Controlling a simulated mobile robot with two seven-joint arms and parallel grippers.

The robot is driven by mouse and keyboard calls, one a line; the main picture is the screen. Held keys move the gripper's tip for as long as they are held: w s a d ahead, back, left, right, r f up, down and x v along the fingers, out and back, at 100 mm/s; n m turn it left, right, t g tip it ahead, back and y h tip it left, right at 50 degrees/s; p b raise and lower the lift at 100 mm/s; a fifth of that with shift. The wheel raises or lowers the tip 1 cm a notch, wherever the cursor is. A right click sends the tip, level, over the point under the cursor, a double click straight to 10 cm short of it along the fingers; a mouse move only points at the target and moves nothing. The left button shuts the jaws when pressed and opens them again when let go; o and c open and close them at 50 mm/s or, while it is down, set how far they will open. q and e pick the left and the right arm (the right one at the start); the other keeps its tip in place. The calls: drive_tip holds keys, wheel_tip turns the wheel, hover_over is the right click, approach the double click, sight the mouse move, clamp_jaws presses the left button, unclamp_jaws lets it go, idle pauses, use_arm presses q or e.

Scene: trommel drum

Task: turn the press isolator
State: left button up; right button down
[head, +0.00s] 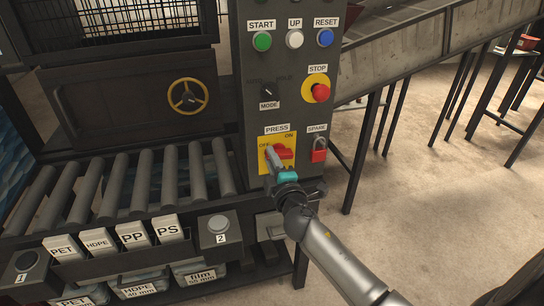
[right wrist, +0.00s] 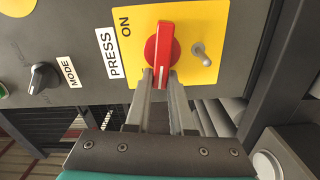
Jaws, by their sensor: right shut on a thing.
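The press isolator has a red handle (head: 284,153) on a yellow plate (head: 290,137) low on the control panel, with OFF at its left and ON at its upper right. In the right wrist view the red handle (right wrist: 160,45) shows a white mark at its end nearest my gripper, which is the OFF side. My right gripper (head: 273,156) reaches up from below and is shut on the handle. In the right wrist view its two fingers (right wrist: 160,82) straddle the marked end. A small metal pin (right wrist: 201,52) stands on the plate beside the handle. My left gripper is out of view.
Above are the mode knob (head: 267,91) and red stop button (head: 320,92); a red padlock (head: 319,150) hangs at right under SPARE. A roller conveyor (head: 140,187) and a grey button box (head: 218,230) lie left. Open floor (head: 440,200) lies right.

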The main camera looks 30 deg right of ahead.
drive_tip(key=shift+f+n, duration=0.2)
drive_tip(key=shift+n, duration=0.7)
drive_tip(key=c, duration=0.8)
unclamp_jaws()
drive_tip(key=v, duration=1.5)
drive_tip(key=shift+s, duration=0.15)
drive_tip(key=shift+f, duration=0.2)
